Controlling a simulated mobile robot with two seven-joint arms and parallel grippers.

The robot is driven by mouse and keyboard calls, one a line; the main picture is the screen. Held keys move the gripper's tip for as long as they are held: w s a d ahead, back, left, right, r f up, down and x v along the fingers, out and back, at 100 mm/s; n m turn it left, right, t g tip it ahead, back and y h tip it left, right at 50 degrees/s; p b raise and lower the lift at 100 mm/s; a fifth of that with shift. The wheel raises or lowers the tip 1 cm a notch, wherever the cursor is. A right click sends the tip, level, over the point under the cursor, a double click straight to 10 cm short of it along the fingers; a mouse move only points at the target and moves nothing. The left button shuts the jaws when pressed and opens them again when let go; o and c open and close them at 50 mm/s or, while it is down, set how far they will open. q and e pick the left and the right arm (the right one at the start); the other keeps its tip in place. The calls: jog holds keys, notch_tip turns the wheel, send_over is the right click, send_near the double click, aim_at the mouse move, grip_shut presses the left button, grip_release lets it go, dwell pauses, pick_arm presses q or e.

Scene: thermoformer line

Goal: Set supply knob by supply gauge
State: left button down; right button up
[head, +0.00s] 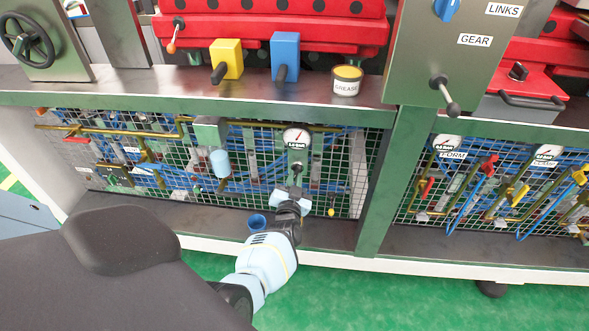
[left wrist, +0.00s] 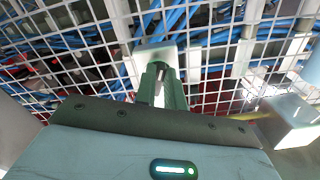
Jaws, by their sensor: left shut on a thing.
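The supply gauge (head: 296,137) is a round white dial with a dark needle and a small label, on the mesh panel under the bench. A dark fitting (head: 297,166) hangs just below it. My left gripper (head: 295,183) reaches up from below to this spot under the gauge. In the left wrist view, its green fingers (left wrist: 161,88) are close together at a pale grey block (left wrist: 152,56) in front of the mesh. The gripper is shut on the supply knob, which the fingers mostly hide. The knob's setting cannot be read. My right gripper is not in view.
A grey regulator with a pale blue bowl (head: 219,162) is left of the gauge. A green post (head: 381,180) stands to the right, with two form-side gauges (head: 447,142) beyond it. A blue cup (head: 257,221) sits on the lower ledge. Pipes and blue hoses run behind the mesh.

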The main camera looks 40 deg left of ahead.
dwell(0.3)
pick_arm(q)
jog(key=c, duration=1.5)
grip_release()
jog(key=p+v, duration=0.2)
jog(key=v, duration=0.6)
jog(key=shift+w, duration=0.1)
